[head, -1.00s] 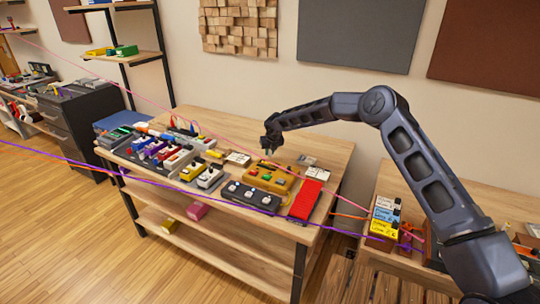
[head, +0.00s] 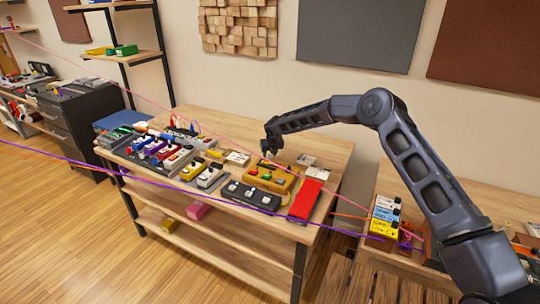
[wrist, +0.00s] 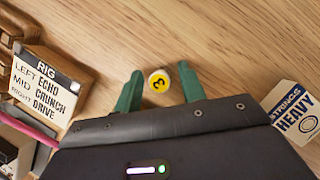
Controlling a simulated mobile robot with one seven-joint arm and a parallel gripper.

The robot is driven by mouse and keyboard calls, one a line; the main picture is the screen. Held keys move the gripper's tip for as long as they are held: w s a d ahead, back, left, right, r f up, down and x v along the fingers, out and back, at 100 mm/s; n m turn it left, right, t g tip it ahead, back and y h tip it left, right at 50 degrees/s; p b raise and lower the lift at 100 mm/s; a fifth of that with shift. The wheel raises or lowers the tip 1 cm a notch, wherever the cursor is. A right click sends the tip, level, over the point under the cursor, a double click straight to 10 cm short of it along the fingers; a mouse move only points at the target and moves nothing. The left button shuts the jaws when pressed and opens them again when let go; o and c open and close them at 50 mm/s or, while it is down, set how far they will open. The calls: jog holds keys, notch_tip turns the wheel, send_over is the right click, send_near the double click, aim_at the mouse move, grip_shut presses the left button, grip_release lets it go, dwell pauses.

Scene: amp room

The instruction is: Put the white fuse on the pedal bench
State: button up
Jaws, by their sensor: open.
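My gripper (head: 269,154) hangs over the back of the wooden pedal bench (head: 326,154), behind the yellow pedal. In the wrist view its two green fingers (wrist: 158,91) are open. A small white cylinder with a yellow end marked 3 (wrist: 159,80), likely the white fuse, shows between the fingertips. Clear gaps show on both sides of it. It appears to be over or on the bench's bare wood; I cannot tell whether it touches the surface. In the head view I cannot make it out.
A white RIG card (wrist: 46,85) lies left of the fingers, and a STRINGS HEAVY box (wrist: 293,112) lies right. Several pedals, including a red one (head: 305,200) and a yellow one (head: 270,177), crowd the bench front. Cables cross in front. The back right of the bench is mostly bare.

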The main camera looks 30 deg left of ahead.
jog(key=v, duration=1.2)
